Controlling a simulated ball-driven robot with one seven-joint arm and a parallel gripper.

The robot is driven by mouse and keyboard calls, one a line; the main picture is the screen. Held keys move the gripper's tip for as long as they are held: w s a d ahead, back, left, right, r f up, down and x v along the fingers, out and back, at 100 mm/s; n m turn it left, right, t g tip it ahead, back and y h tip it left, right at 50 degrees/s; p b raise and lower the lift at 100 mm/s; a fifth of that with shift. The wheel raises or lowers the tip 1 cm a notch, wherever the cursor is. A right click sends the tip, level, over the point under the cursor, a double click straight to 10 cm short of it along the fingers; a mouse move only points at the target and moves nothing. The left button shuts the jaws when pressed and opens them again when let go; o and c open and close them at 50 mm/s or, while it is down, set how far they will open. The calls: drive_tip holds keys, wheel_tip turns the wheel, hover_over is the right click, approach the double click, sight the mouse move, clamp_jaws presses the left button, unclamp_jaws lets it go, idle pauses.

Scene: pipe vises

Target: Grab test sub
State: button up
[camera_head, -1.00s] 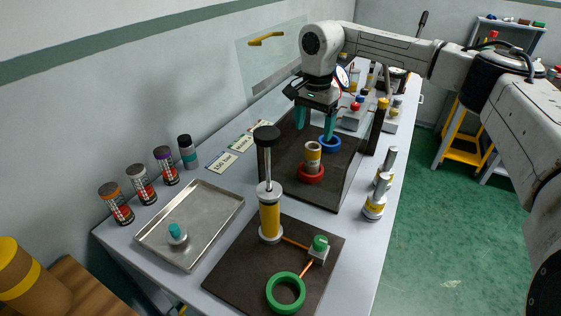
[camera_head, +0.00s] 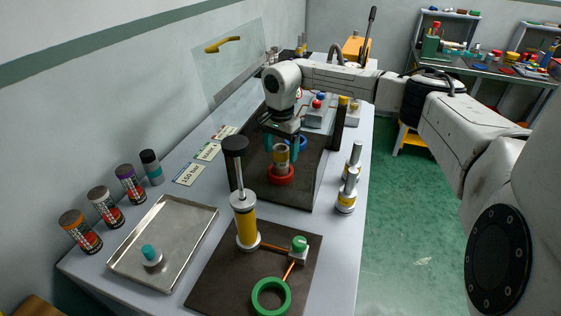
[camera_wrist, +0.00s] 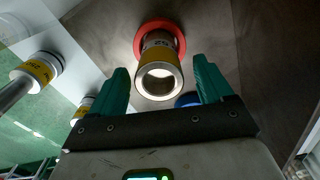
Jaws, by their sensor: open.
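The likely test sub (camera_head: 281,158), a short hollow grey metal cylinder with a yellow band, stands upright in the red ring (camera_head: 280,176) on the dark mat. In the wrist view the sub (camera_wrist: 160,77) shows its open bore, with the red ring (camera_wrist: 150,30) behind it. My gripper (camera_head: 284,147) is over the sub, pointing down, with its teal fingers spread. In the wrist view the sub lies between the open fingers, with room on both sides and no visible contact.
A tall yellow pump (camera_head: 246,220) with a black knob stands in front of the mat. Silver and yellow fittings (camera_head: 347,195) stand at the right. A metal tray (camera_head: 190,235) lies at the left.

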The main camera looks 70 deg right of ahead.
drive_tip(key=shift+f, duration=0.85)
clamp_jaws()
